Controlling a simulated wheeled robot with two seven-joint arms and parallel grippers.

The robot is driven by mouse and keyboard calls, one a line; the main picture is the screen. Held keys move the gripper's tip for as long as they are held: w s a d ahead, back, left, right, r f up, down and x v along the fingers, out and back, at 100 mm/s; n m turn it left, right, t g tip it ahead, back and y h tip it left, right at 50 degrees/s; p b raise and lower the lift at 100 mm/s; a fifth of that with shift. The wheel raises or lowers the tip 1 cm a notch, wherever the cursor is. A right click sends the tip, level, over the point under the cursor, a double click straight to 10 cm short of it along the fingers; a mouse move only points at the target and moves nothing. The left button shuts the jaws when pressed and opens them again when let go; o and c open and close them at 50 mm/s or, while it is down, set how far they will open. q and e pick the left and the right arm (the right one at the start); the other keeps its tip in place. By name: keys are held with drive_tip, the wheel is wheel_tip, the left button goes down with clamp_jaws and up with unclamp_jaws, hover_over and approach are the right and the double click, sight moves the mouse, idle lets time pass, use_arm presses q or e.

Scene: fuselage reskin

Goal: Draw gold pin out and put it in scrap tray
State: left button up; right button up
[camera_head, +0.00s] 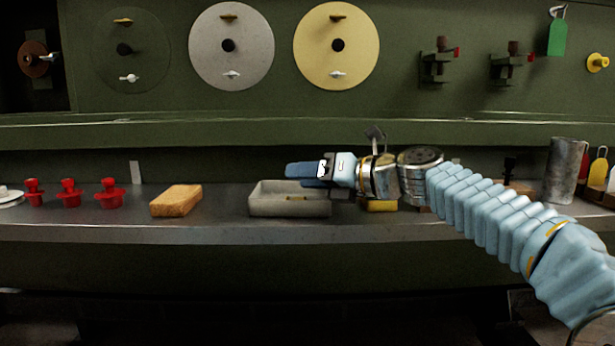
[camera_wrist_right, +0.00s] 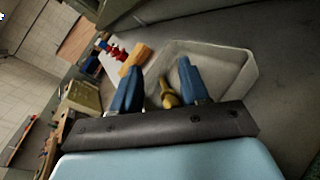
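The gold pin (camera_head: 295,198) shows as a small gold piece inside the grey scrap tray (camera_head: 270,207) on the bench. In the right wrist view the gold pin (camera_wrist_right: 169,97) shows between the two blue fingers, with a gap on each side. My right gripper (camera_head: 305,172) is over the tray, reaching in from the right, with its blue fingers pointing left. In the right wrist view the right gripper (camera_wrist_right: 158,85) is open, and the tray (camera_wrist_right: 235,65) lies beyond the fingers. My left gripper is not in view.
A tan block (camera_head: 176,201) and several red knobbed pieces (camera_head: 70,194) stand left of the tray. A yellow piece (camera_head: 381,205) sits right of it, under my arm. A metal cylinder (camera_head: 566,170) stands far right. Bench between block and tray is clear.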

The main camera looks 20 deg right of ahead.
drive_tip(key=shift+o, duration=0.3)
drive_tip(key=shift+s, duration=0.1)
drive_tip(key=v, duration=1.3)
drive_tip(key=shift+s+d+r, duration=0.1)
drive_tip(key=shift+s+d, duration=0.1)
drive_tip(key=shift+d, duration=0.05)
